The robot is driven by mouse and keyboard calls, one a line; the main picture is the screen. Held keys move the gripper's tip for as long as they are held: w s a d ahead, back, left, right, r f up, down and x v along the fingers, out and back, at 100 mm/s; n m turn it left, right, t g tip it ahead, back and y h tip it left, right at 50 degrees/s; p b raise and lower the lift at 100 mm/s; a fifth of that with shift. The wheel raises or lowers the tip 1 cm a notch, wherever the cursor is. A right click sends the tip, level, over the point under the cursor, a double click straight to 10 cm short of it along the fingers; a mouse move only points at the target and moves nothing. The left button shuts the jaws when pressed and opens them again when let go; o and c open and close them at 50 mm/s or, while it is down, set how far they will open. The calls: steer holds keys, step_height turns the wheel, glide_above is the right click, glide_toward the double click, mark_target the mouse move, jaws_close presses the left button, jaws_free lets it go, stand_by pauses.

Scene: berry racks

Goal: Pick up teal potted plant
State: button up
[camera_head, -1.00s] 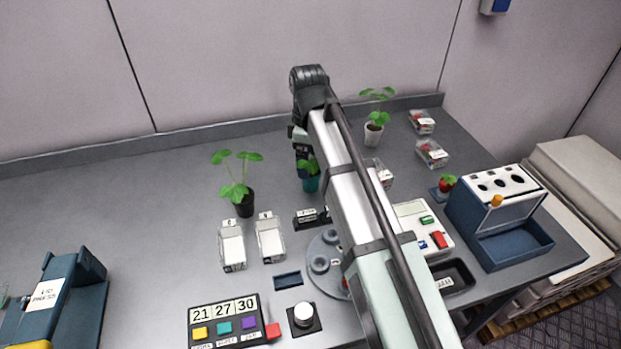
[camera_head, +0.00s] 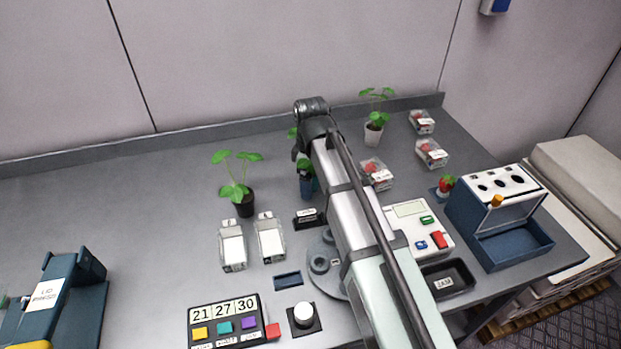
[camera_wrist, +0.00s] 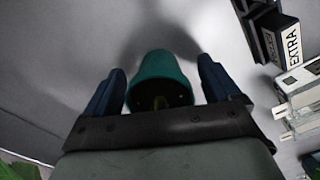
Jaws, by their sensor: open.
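The teal pot of the potted plant (camera_wrist: 158,72) shows in the wrist view between the two blue fingers of my gripper (camera_wrist: 162,66). The fingers are open, one on each side of the pot, with a visible gap on both sides. In the head view my gripper (camera_head: 308,186) is low over the table at the plant. A green leaf (camera_head: 305,165) shows there, and a finger and my arm hide most of the pot.
A dark potted plant (camera_head: 244,208) stands to the left and a white potted plant (camera_head: 374,134) to the right. A small black labelled block (camera_head: 307,217) and white cartons (camera_head: 270,238) are in front. A berry box (camera_head: 376,174) sits right of my arm.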

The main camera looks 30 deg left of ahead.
steer(key=shift+c, duration=0.5)
steer(key=c, duration=1.1)
steer(key=shift+r, duration=0.1)
